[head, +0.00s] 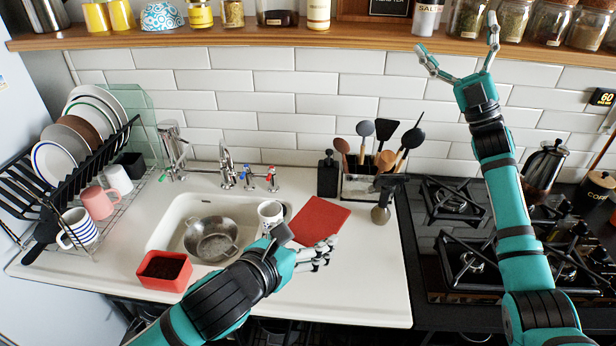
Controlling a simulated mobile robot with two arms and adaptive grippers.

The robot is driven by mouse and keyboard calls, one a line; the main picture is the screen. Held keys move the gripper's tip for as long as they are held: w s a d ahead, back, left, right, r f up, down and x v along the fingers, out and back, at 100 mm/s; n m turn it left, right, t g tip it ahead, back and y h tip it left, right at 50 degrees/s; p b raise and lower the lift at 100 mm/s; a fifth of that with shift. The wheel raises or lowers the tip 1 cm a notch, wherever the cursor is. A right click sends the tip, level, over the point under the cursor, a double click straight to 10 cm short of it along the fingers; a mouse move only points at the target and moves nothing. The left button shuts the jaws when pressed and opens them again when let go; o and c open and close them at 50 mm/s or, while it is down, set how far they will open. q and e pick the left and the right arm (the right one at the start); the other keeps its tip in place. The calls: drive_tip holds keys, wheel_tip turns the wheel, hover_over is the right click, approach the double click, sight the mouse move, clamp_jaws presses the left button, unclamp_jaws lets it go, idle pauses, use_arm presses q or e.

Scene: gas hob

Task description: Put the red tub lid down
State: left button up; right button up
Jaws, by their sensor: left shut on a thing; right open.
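The red tub lid (319,219) is a flat red square over the counter right of the sink. My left gripper (318,252) is at its near edge and shut on it. I cannot tell whether the lid touches the counter. The red tub (165,271) stands uncovered at the front left of the sink, with dark crumbly contents. My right gripper (462,47) is open and empty, raised in front of the tiled wall by the shelf.
The sink (160,236) holds a metal colander (211,239), with a white mug (270,213) at its right. White counter (370,275) is clear at the front right; the hob (455,205) lies beyond.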

drive_tip(key=s+a+r+n+g+y, duration=0.2)
drive_tip(key=s+a+r+n+g, duration=0.15)
drive_tip(key=a+n+g, duration=0.6)
drive_tip(key=s+a+r+n+g+y, duration=0.25)
drive_tip(key=s+a+n+g, duration=0.25)
drive_tip(key=a+n+g, duration=0.45)
drive_tip(key=s+a+f+n+g+h, duration=0.2)
drive_tip(key=s+a+n+g+h, duration=0.1)
drive_tip(key=s+a+n+h, duration=0.25)
drive_tip(key=s+a+f+n+g+h, duration=0.3)
drive_tip(key=s+a+n+h, duration=0.1)
drive_tip(key=s+a+n, duration=0.25)
use_arm(q)
drive_tip(key=shift+a, duration=0.1)
use_arm(e)
drive_tip(key=n+t+h, duration=1)
drive_tip(key=n+h, duration=0.2)
drive_tip(key=h, duration=0.7)
approach(321, 211)
drive_tip(key=shift+y, duration=0.3)
drive_tip(key=x, duration=0.8)
drive_tip(key=shift+w+d+f, duration=0.15)
drive_tip(key=shift+d+f, duration=0.05)
drive_tip(key=shift+d, duration=0.1)
